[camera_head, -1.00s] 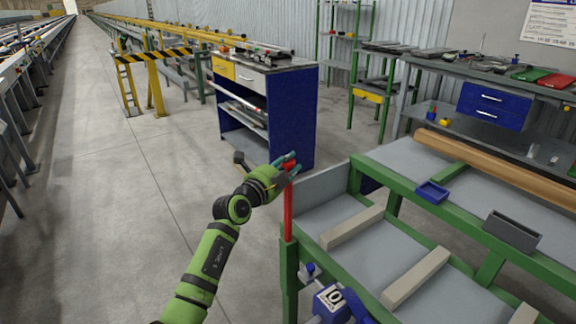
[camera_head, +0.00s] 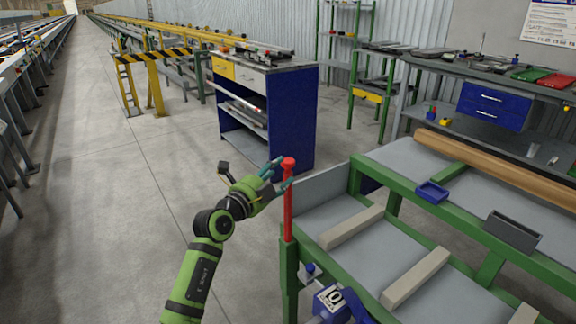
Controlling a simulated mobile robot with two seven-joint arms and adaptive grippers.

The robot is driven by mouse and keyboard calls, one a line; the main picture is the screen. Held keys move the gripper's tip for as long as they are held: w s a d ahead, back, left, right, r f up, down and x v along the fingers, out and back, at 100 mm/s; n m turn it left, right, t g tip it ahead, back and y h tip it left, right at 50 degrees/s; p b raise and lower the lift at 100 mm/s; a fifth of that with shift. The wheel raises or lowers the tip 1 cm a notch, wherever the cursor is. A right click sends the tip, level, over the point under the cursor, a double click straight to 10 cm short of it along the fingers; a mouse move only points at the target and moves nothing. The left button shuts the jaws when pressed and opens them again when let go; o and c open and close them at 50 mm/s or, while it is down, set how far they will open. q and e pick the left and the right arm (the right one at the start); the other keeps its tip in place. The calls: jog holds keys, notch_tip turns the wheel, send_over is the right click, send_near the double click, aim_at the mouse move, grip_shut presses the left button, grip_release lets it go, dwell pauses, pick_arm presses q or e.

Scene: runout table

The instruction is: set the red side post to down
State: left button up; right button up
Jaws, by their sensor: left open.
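The red side post (camera_head: 288,205) stands upright at the left front corner of the green runout table (camera_head: 404,178). Its round red knob shows at the top, above the table's surface. My left gripper (camera_head: 278,176) is open, just left of the post's upper part, with its teal fingertips close to the post below the knob. I cannot tell whether a fingertip touches it. The gripper holds nothing. My right gripper is not in view.
The table carries pale wooden bars (camera_head: 352,227), a long brown roll (camera_head: 500,166), a blue tray (camera_head: 432,192) and a grey bin (camera_head: 512,231). A blue cabinet (camera_head: 293,115) stands behind the post. The floor (camera_head: 110,215) to the left is clear.

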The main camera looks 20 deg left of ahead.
pick_arm(q)
jog(key=v, duration=0.6)
jog(key=shift+s, duration=0.35)
jog(key=shift+a+f, duration=0.1)
